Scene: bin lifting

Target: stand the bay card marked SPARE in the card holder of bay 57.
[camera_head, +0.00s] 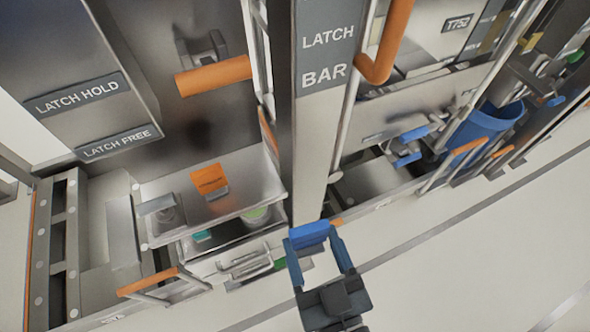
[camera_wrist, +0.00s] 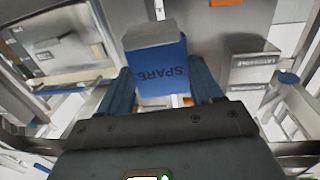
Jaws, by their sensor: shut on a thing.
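The bay card marked SPARE (camera_wrist: 160,68) is a blue block-like card with dark lettering, upside down in the wrist view, and a grey upper face. My gripper (camera_wrist: 162,98) is shut on it, with one blue finger at each side. In the head view the card (camera_head: 309,235) shows as a blue piece between the fingertips of my gripper (camera_head: 318,250), in front of the grey post. It is held clear of the shelves. I cannot make out a number 57 or tell which holder belongs to that bay.
A shelf tray (camera_head: 228,200) with an orange block (camera_head: 209,180) lies left of my gripper. The LATCH BAR post (camera_head: 318,110) stands just behind. A blue bin (camera_head: 487,125) is at the right. Orange-topped handles (camera_head: 150,281) stick out at the lower left. The floor at right is clear.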

